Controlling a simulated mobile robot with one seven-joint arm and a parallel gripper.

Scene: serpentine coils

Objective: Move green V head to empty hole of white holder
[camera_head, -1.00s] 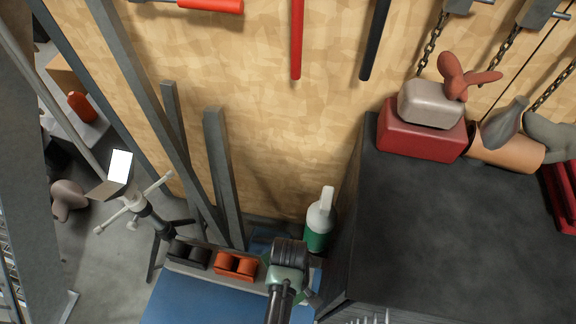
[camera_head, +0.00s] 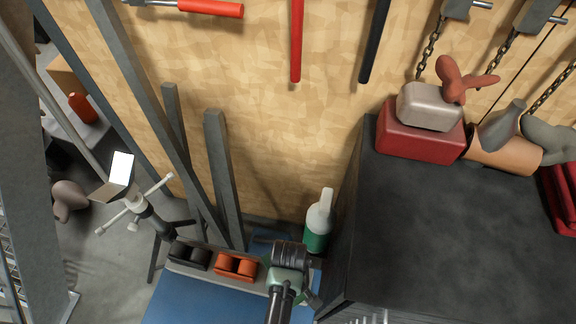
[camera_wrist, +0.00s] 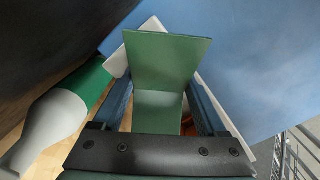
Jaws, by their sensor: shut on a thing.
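The green V head (camera_wrist: 165,62) fills the middle of the wrist view, with one broad face toward the camera and a lower part bent away from it. My gripper (camera_wrist: 162,90) is shut on it, one blue-grey finger on each side. In the head view the pale holder (camera_head: 208,269) stands at the back of the blue table, bearing a black V head (camera_head: 190,257) and an orange V head (camera_head: 236,265). My arm hides its right end, so the empty hole cannot be made out. In the wrist view a white edge (camera_wrist: 118,62) shows behind the green head, largely hidden.
A white and green bottle (camera_head: 318,222) stands behind my arm, and shows at left in the wrist view (camera_wrist: 55,120). A dark cabinet (camera_head: 450,235) is close on the right. Grey beams (camera_head: 222,175) lean at the back. The blue table (camera_head: 200,303) is clear in front.

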